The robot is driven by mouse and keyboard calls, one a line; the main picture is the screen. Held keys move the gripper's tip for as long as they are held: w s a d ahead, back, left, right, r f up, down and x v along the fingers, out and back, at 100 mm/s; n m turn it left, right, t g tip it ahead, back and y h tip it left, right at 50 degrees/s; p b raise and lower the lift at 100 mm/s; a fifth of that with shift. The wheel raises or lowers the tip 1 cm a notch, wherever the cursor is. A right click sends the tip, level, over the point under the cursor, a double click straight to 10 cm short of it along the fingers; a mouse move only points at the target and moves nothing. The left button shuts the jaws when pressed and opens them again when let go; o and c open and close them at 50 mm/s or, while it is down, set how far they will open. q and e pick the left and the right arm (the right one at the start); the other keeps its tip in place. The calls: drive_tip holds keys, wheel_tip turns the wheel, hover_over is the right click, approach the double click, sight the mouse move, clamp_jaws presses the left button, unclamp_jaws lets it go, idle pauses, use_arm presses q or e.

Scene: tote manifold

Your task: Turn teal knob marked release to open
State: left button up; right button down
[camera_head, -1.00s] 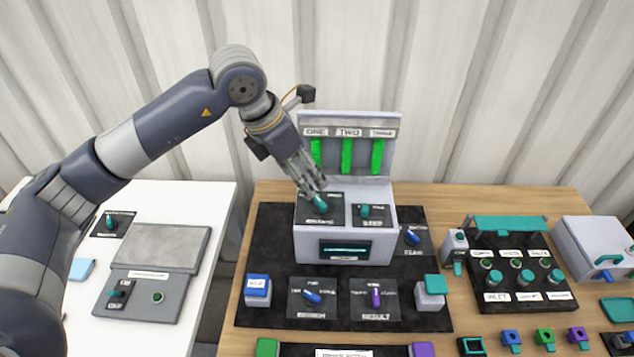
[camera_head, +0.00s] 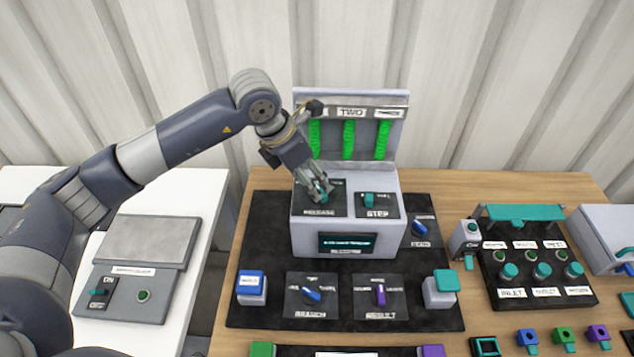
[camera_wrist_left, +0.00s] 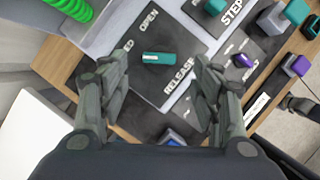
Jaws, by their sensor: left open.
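The teal knob (camera_wrist_left: 158,59) sits on a black plate marked OPEN and RELEASE in the left wrist view. Its long side lies roughly across that picture, between the OPEN and RELEASE words. In the head view the same knob (camera_head: 320,190) is partly hidden by my left gripper (camera_head: 318,194). My left gripper (camera_wrist_left: 160,75) is open, with one finger on each side of the knob in the picture. Contact with the knob cannot be made out.
A second teal knob (camera_head: 369,199) marked STEP is close on the right. Green coils (camera_head: 349,140) stand behind on the upright panel. Blue (camera_head: 311,293) and purple (camera_head: 380,294) knobs sit in front on the black mat. A valve board (camera_head: 535,277) is further right.

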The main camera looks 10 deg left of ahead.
use_arm(q)
drive_tip(key=shift+p+x, duration=0.65)
drive_tip(key=shift+x, duration=2.1)
drive_tip(key=shift+w, duration=0.1)
drive_tip(key=c, duration=1.1)
